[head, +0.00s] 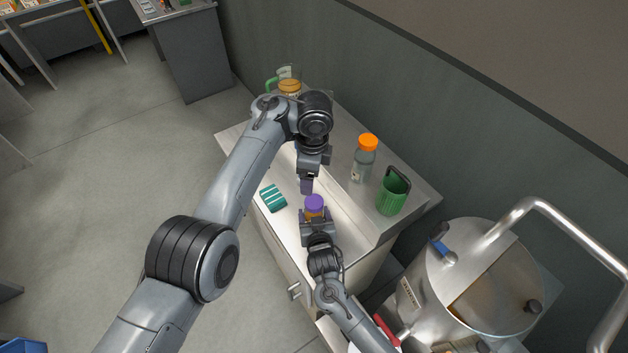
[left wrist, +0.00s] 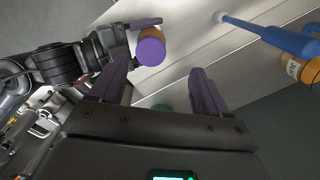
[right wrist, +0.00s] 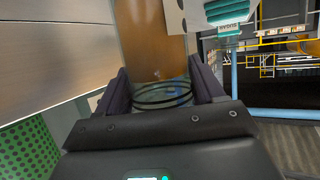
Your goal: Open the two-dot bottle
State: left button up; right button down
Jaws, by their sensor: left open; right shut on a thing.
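The cap also shows in the left wrist view (left wrist: 151,48), clear of the right fingers. In the right wrist view a clear, ringed surface (right wrist: 160,95) lies between the right fingers. My left gripper (head: 306,187) is open and empty, just behind the cap and apart from it.
A teal striped block (head: 272,198) lies left of the held bottle. A large steel vessel (head: 470,280) is at right.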

aim_at(314, 201)
pick_arm(q)
jog(key=m, duration=0.3)
jog(key=f+m, duration=0.1)
jog(key=m, duration=0.2)
jog(key=s+d+f+m, duration=0.1)
jog(key=m, duration=0.2)
jog(key=shift+h, duration=0.3)
notch_tip(314, 201, down, 6)
jog(key=shift+s+f, duration=0.1)
jog(key=shift+f, duration=0.85)
jog(key=shift+c, duration=0.2)
jog(key=c, duration=1)
jog(key=n, duration=0.3)
jog(key=shift+c, duration=0.2)
